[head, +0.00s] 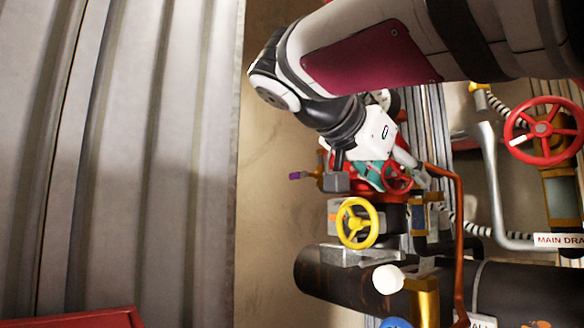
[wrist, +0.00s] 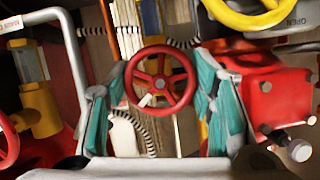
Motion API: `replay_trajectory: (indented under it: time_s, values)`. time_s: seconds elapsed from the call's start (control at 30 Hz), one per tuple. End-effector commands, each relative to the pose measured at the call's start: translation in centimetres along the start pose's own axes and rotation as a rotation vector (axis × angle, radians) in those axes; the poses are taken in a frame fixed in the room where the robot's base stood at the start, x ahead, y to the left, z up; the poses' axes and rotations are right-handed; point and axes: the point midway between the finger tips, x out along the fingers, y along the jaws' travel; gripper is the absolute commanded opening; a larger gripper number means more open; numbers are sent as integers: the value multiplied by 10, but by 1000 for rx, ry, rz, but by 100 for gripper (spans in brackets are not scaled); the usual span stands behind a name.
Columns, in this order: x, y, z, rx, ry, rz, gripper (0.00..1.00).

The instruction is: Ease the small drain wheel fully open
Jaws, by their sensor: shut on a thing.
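The small red drain wheel (wrist: 160,58) shows in the middle of the wrist view, with spokes and a white mark at its lower left. My gripper (wrist: 161,90) has one teal-padded finger on each side of its rim and is shut on the wheel. In the head view the small wheel (head: 397,187) shows just right of a teal finger, below the white wrist. My gripper (head: 384,176) partly hides that area, and the far finger is hard to make out. How far the wheel is turned cannot be told.
A yellow wheel (head: 357,222) stands just below my gripper. A larger red wheel (head: 543,131) is at the right, above a label reading "MAIN DRA" (head: 559,240). An orange-red pipe (head: 459,240) runs close right of the small wheel. A corrugated wall (head: 120,150) fills the left.

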Motion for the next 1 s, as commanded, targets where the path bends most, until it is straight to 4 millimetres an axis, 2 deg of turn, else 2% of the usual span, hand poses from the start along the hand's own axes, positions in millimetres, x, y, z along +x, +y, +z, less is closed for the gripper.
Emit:
replay_trajectory:
  time_s: [0.4, 0.9, 0.93, 0.97, 1.0]
  values:
    - [0, 0, 1, -176, -3, 73, 22]
    - [0, 0, 1, -197, -2, 82, 22]
    - [0, 0, 1, -197, -2, 82, 52]
    - [0, 0, 1, -196, -2, 82, 59]
    - [0, 0, 1, -196, -2, 82, 59]
